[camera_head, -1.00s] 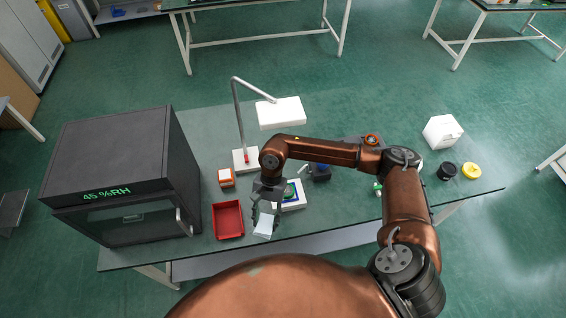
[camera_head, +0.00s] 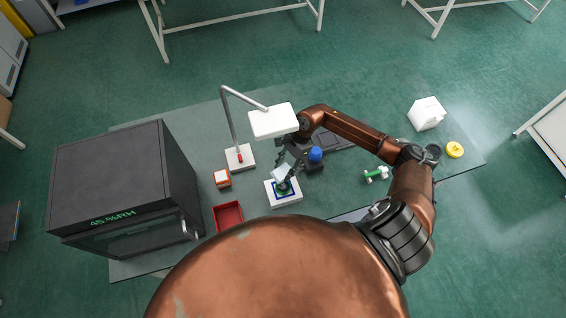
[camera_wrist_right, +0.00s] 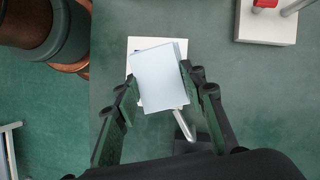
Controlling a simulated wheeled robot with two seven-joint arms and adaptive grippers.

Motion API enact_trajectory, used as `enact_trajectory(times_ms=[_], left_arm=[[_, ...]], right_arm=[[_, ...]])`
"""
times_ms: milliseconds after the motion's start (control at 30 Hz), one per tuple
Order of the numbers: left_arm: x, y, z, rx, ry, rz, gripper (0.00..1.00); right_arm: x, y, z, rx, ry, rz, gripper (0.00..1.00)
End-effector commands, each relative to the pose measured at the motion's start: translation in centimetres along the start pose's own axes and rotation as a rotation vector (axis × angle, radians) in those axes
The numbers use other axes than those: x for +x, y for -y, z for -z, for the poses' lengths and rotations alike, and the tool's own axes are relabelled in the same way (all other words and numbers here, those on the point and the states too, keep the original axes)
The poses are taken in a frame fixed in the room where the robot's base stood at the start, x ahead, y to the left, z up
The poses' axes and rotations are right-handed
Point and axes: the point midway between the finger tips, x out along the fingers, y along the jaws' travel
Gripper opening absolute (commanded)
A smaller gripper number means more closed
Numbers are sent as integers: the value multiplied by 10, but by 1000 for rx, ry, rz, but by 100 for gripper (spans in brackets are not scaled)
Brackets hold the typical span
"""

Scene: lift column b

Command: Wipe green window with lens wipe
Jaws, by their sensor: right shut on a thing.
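The lens wipe (camera_head: 280,174) is a small pale, flat sheet held in my right gripper (camera_head: 284,169). In the right wrist view the wipe (camera_wrist_right: 158,76) sits between the two dark fingers of the gripper (camera_wrist_right: 164,88). The green window (camera_head: 285,190) is a small green disc in a blue frame on a white block (camera_head: 292,199). In the head view the wipe overlaps the back of the window; I cannot tell whether they touch. In the right wrist view the wipe hides the window, and only edges of the white block (camera_wrist_right: 134,43) show. My left gripper is not in view.
A red tray (camera_head: 228,222), an orange-and-white box (camera_head: 222,178) and a dark cabinet (camera_head: 120,180) stand left. A blue-capped container (camera_head: 315,154), green-white item (camera_head: 376,174) and white jug (camera_head: 427,113) stand right.

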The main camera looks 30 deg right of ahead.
Motion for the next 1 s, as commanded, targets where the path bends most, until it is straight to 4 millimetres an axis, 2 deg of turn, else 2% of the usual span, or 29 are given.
enact_trajectory(times_ms=[133,267,433,1000], left_arm=[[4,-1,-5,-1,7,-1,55],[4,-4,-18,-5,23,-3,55],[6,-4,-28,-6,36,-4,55],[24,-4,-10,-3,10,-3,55]], right_arm=[[0,2,-4,-31,2,-12,29],[-1,2,-5,-40,2,-14,29],[5,1,-2,-40,3,-14,29],[52,-1,20,-34,0,-15,29]])
